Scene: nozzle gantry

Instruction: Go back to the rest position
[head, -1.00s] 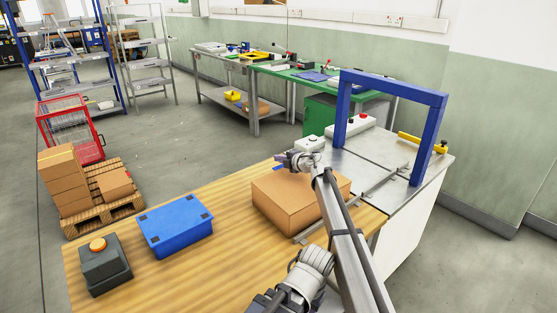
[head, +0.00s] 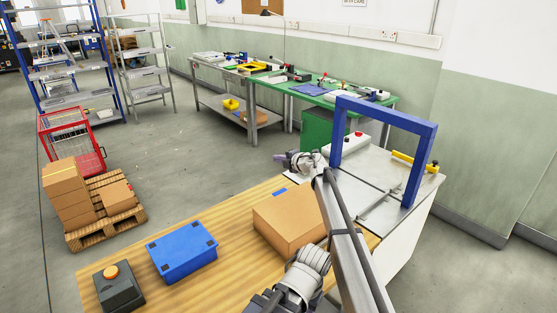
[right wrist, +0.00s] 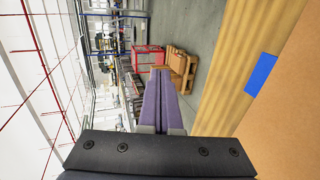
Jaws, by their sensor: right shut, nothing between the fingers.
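My right gripper (head: 283,157) is shut and empty in the head view, held in the air above the far side of the wooden table. In the right wrist view its purple fingers (right wrist: 160,97) are pressed together with nothing between them. The closed cardboard box (head: 290,220) stands on the table below and nearer than the gripper, partly behind my right arm. The box also fills the right edge of the right wrist view (right wrist: 285,110), apart from the fingers. My left gripper is not in view.
The wooden table (head: 228,222) also holds a blue box (head: 182,252) and a grey button box (head: 118,288). A blue gantry frame (head: 386,113) stands right of my right arm on a metal-topped bench. Floor left of the table is clear up to a pallet (head: 105,230).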

